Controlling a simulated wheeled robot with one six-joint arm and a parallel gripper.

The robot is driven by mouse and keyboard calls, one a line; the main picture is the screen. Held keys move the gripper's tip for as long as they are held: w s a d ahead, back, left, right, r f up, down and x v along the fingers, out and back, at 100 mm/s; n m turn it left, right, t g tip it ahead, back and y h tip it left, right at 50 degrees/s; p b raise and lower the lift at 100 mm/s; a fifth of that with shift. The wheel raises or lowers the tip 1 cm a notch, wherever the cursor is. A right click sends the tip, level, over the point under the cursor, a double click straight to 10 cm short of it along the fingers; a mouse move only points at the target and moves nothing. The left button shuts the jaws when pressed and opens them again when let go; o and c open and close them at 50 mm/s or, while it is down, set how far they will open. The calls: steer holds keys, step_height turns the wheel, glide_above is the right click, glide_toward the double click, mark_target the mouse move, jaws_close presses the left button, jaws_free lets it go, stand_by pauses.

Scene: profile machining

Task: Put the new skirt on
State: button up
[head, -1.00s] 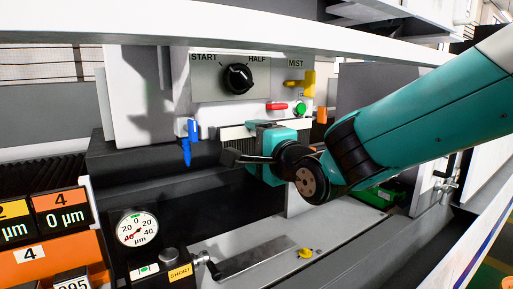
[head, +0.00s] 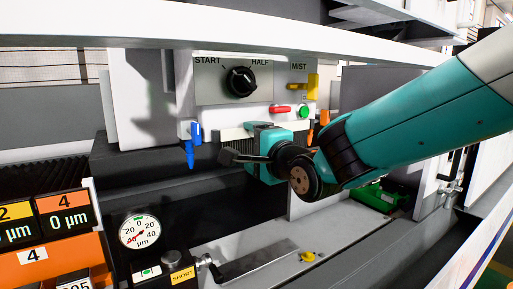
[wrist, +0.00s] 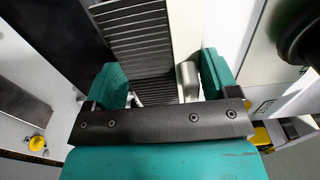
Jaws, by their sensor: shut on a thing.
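I cannot tell whether the skirt is fully seated against the panel.
A blue lever (head: 192,148) hangs at the panel's left, and an orange lever (head: 324,117) stands at its right. The panel (head: 215,90) carries a black knob (head: 240,82), a red handle and a green button. A dial gauge (head: 140,231) stands front left on the grey bed.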

steer(key=o, duration=0.9)
steer(key=shift+s, duration=0.1)
steer(key=shift+s+d+f+b, duration=0.1)
steer(key=shift+s+d+b, duration=0.1)
steer(key=shift+s+b, duration=0.1)
steer(key=b+v, duration=0.5)
steer(key=v, duration=1.1)
steer(key=shift+s+d, duration=0.2)
steer(key=shift+d, duration=0.05)
